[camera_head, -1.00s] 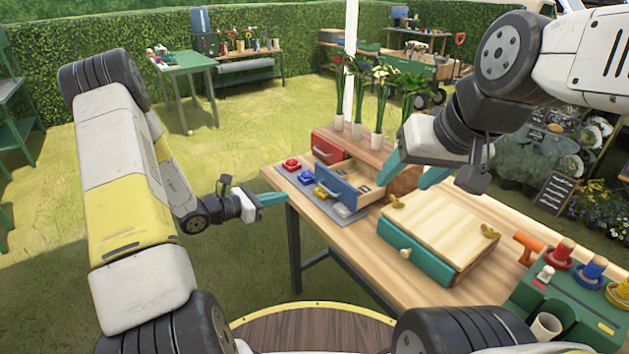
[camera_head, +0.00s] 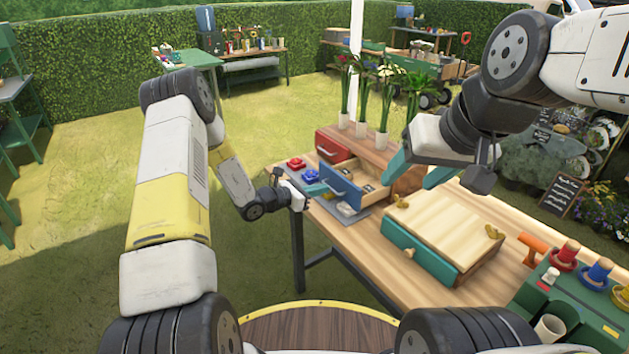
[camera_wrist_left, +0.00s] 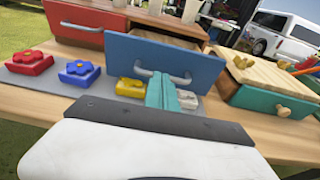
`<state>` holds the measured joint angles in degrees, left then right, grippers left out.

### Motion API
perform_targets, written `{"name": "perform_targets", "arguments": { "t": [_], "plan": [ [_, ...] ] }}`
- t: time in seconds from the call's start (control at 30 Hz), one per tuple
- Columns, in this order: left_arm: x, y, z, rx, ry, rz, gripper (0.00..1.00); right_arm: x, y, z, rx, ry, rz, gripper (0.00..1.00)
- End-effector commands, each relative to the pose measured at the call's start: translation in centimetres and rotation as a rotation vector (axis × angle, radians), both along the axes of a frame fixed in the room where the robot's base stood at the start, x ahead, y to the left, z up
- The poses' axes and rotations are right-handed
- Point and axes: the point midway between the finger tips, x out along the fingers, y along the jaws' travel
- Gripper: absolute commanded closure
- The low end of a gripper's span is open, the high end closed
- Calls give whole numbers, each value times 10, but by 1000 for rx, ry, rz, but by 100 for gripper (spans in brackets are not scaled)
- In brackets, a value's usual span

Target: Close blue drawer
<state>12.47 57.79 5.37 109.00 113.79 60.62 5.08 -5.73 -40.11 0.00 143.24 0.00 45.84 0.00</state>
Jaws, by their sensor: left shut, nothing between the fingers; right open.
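The blue drawer (camera_head: 347,188) stands pulled out of its wooden cabinet on the table, its inside partly visible from above. In the left wrist view its blue front (camera_wrist_left: 164,62) and curved metal handle face me. My left gripper (camera_head: 318,189) is shut and empty, just in front of the blue drawer's front. In the left wrist view its teal fingers (camera_wrist_left: 161,92) overlap the lower part of that front near the handle; I cannot tell if they touch it. My right gripper (camera_head: 418,172) is open and empty, above the table behind the teal-drawer box.
A red drawer (camera_head: 334,147) sits beside the blue one. Red (camera_wrist_left: 29,62) and blue (camera_wrist_left: 79,73) flower blocks lie on a grey mat. A wooden-topped box with a teal drawer (camera_head: 419,251) is to the right. Potted flowers (camera_head: 362,97) stand behind.

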Motion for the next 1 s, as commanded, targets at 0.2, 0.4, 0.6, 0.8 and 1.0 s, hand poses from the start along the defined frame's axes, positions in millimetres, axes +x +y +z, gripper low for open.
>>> {"name": "perform_targets", "arguments": {
  "t": [0.2, 0.4, 0.6, 0.8, 1.0],
  "plan": [
    [1, -1, 0, 0, 0, 0, 100, 0, 0, 0, 0, 0, 0, 43],
    [5, -6, 0, 0, -1, -1, 100, 0, 0, 0, 0, 0, 0, 43],
    [33, -46, 0, -1, -2, -3, 100, 0, 0, 0, 0, 0, 0, 43],
    [65, -91, 0, 0, -1, -2, 100, 0, 0, 0, 0, 0, 0, 43],
    [81, -112, 0, 0, -1, 0, 100, 0, 0, 0, 0, 0, 0, 43]
  ]
}}
